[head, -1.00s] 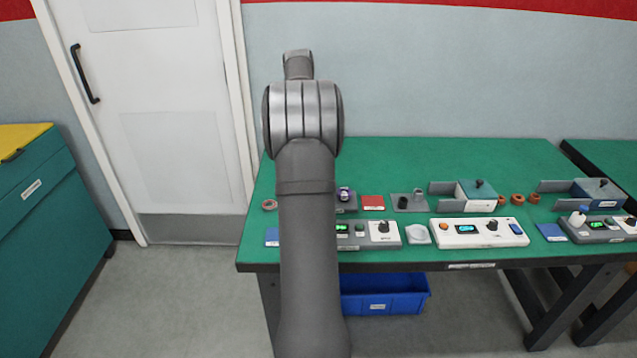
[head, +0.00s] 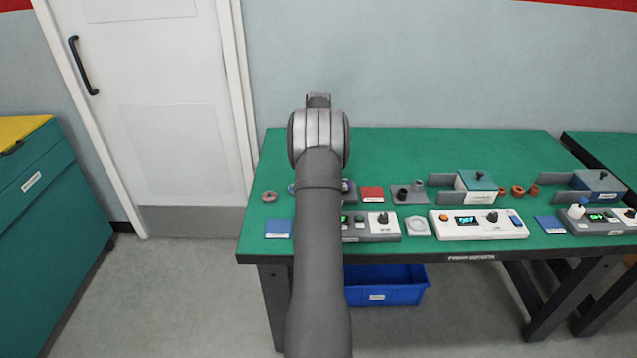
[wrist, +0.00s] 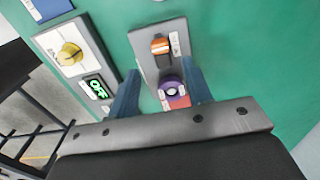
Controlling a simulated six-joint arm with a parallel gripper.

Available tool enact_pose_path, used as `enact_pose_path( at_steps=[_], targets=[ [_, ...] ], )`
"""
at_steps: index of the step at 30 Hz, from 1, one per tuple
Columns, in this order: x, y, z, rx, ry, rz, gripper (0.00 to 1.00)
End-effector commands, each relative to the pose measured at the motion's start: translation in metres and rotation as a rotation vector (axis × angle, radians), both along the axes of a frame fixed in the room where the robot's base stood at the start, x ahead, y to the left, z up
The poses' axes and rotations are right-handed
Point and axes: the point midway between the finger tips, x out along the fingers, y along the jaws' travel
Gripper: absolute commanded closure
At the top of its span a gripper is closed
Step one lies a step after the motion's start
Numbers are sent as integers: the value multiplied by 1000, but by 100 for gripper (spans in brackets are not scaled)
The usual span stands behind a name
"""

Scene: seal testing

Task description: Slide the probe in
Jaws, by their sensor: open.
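I cannot pick out the probe with certainty. In the wrist view, a grey fixture (wrist: 150,50) carries an orange-brown piece (wrist: 160,46) at its far end and a purple round part with a pale centre (wrist: 171,92) at its near end. My gripper (wrist: 160,82) is open, its two blue fingers on either side of the purple part. No grip on it shows, and contact cannot be told. In the head view, my arm hides the gripper and most of this fixture (head: 349,190).
A control box (wrist: 75,58) with a yellow knob and a green OFF display lies left of the fingers in the wrist view.

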Motion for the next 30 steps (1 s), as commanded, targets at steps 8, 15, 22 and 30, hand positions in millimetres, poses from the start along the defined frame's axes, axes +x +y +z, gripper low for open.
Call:
enact_pose_path(
  at_steps=[8,15,22,30],
  targets=[
    [-1,0,-54,0,2,0,55],
    [0,0,-73,0,0,0,55],
    [0,0,-75,0,0,0,55],
    [0,0,-75,0,0,0,96]
  ],
)
